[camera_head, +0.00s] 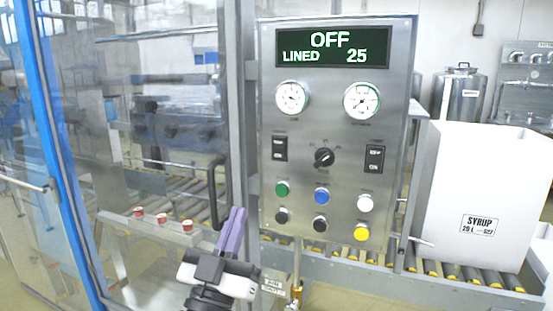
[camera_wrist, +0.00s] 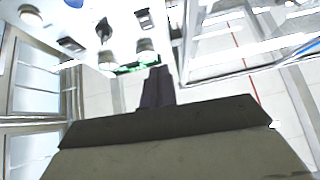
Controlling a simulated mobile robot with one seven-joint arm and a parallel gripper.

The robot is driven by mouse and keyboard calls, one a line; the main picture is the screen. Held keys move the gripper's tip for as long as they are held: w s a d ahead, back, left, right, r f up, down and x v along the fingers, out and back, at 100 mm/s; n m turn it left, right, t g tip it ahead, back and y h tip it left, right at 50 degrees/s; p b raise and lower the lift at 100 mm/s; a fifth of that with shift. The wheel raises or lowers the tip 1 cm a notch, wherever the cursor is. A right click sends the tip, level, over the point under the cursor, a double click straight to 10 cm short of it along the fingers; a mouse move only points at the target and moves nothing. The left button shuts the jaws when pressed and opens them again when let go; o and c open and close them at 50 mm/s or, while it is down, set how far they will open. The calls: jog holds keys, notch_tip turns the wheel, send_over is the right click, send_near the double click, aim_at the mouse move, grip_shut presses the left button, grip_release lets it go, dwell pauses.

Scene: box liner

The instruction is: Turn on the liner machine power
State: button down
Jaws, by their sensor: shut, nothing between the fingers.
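The liner machine's control panel (camera_head: 335,105) faces me; its display (camera_head: 332,48) reads "OFF" and "LINED 25". Two dark rocker switches sit on it, a left one (camera_head: 280,148) and a right one (camera_head: 374,159), with a black rotary knob (camera_head: 324,157) between them. Their small labels are too blurred to read. Below are a green button (camera_head: 282,188), a blue one (camera_head: 322,195), a white one (camera_head: 365,203), a yellow one (camera_head: 361,232) and two black ones. My gripper (camera_head: 238,214), with purple fingers, is shut and empty, left of the panel's lower edge. Its fingers (camera_wrist: 157,85) look dark in the wrist view.
A clear guard door with a dark handle (camera_head: 215,193) stands left of the panel, close to my gripper. A roller conveyor (camera_head: 455,284) runs behind and below the panel, carrying a white syrup box (camera_head: 480,180) at right. Red-and-white small items (camera_head: 161,218) sit behind the guard.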

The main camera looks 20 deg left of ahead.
aim_at(279, 153)
jog(key=shift+w+d+f+m+h, duration=0.25)
jog(key=shift+w+d+m+h, duration=0.3)
jog(key=shift+h, duration=0.35)
jog(key=shift+s+r, duration=0.1)
jog(key=p+x, duration=0.2)
jog(key=x, duration=0.2)
jog(key=w+f+p+x, duration=0.1)
jog(key=p+x, duration=0.1)
jog(key=x, duration=0.2)
jog(key=w+f+p+x, duration=0.1)
jog(key=p+x, duration=0.2)
jog(key=x, duration=0.1)
jog(key=shift+w+d, duration=0.1)
jog(key=shift+w, duration=0.15)
jog(key=shift+f, duration=0.1)
